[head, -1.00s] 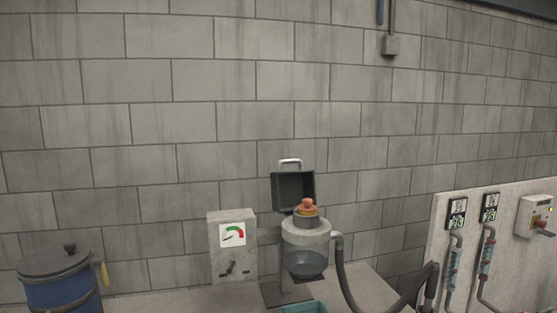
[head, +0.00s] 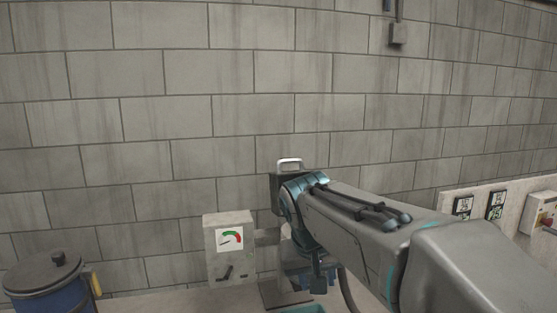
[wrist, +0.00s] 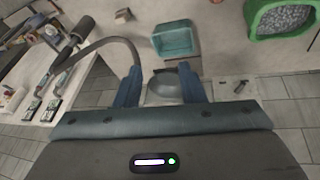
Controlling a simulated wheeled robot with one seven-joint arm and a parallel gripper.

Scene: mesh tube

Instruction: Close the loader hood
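The loader hood (head: 276,192) stands upright and open in the head view, a dark box-like lid with a pale metal handle (head: 290,162) on top. My arm hides most of the hood and the loader body below it. My gripper (wrist: 158,68) points downward in front of the loader, with its two blue fingers spread apart and nothing held. Between the fingers, the wrist view shows the grey rounded loader vessel (wrist: 164,88) farther below. I cannot tell whether any part of my arm touches the hood.
A gauge box (head: 229,240) stands just left of the loader. A blue lidded drum (head: 45,285) is at far left. In the wrist view, a teal bin (wrist: 174,40), a dark hose (wrist: 122,43) and a green tub of grey pellets (wrist: 284,17) lie around.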

